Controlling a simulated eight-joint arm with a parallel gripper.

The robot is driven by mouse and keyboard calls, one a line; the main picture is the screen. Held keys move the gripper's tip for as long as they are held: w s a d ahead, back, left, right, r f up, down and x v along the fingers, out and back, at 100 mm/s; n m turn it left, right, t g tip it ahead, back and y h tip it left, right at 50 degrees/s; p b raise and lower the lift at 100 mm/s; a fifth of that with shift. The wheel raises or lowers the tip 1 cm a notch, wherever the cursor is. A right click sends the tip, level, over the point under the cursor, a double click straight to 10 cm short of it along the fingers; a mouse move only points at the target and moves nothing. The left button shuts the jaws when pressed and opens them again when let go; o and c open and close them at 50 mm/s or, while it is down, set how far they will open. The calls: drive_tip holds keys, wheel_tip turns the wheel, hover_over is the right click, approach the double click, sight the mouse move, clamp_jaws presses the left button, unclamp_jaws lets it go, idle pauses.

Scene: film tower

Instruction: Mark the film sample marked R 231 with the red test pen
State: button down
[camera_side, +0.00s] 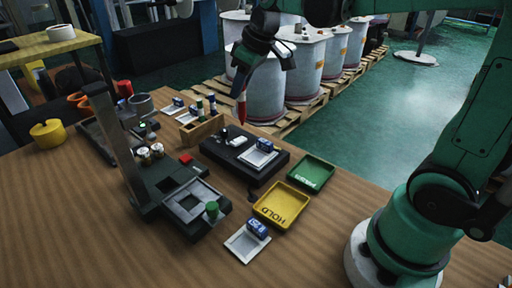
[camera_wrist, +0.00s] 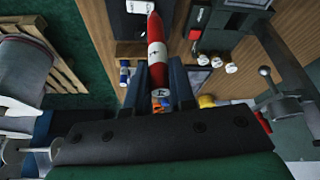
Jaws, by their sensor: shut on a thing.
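My gripper (camera_side: 243,84) is shut on the red test pen (camera_side: 241,108), held tip down in the air above the back of the bench. In the wrist view, the red and white pen (camera_wrist: 156,40) sits between the fingers of my gripper (camera_wrist: 158,72). Small film samples with blue and white labels lie on pale square plates: one sample (camera_side: 266,146) on the black block, one (camera_side: 257,228) at the front, and others (camera_side: 178,102) at the back. Their markings are too small to read, so I cannot tell which is R 231.
A green tray (camera_side: 312,173) and a yellow HOLD tray (camera_side: 283,204) lie right of the black block (camera_side: 217,150). A dark fixture with an upright post (camera_side: 113,140) stands left of it. A wooden holder (camera_side: 201,130) is behind. Bare bench is at the front left.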

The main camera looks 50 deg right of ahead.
drive_tip(key=s+f, duration=0.4)
drive_tip(key=f, duration=0.3)
idle(0.5)
drive_tip(key=shift+s+a+f, duration=0.1)
drive_tip(key=shift+f, duration=0.3)
idle(1.2)
drive_tip(key=shift+w, duration=1.25)
idle(1.5)
drive_tip(key=shift+r, duration=3.5)
